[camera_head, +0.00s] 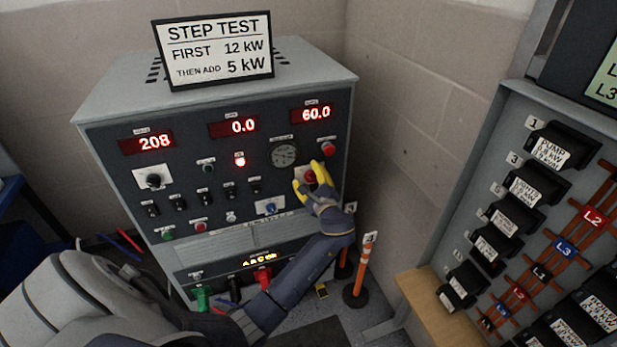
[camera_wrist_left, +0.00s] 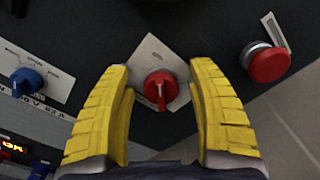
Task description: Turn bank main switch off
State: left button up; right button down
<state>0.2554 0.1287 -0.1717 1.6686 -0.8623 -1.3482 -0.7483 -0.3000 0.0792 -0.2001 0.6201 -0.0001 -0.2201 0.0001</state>
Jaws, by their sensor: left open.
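The load bank (camera_head: 215,215) is a grey cabinet with a dark front panel. A red rotary switch (camera_wrist_left: 160,88) on a pale square plate sits at the panel's right side; its lettering is too small to read. It also shows in the head view (camera_head: 310,177), partly behind my fingers. My left gripper (camera_head: 312,178) is open, its yellow fingers on either side of the red knob. In the left wrist view the fingertips (camera_wrist_left: 163,75) straddle the knob, with a visible gap on both sides. My right gripper is not in view.
A red mushroom button (camera_wrist_left: 267,63) is close to the right finger. A blue knob (camera_wrist_left: 28,82) is to the left. A STEP TEST sign (camera_head: 215,52) stands on top. Orange posts (camera_head: 362,270) and a breaker panel (camera_head: 500,215) are to the right.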

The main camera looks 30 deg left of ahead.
pick_arm(q)
jog(key=shift+d, duration=0.1)
jog(key=shift+s+d+f, duration=0.1)
jog(key=shift+s+d, duration=0.05)
jog(key=shift+d, duration=0.05)
jog(key=v, duration=1.1)
jog(key=shift+s+d, duration=0.15)
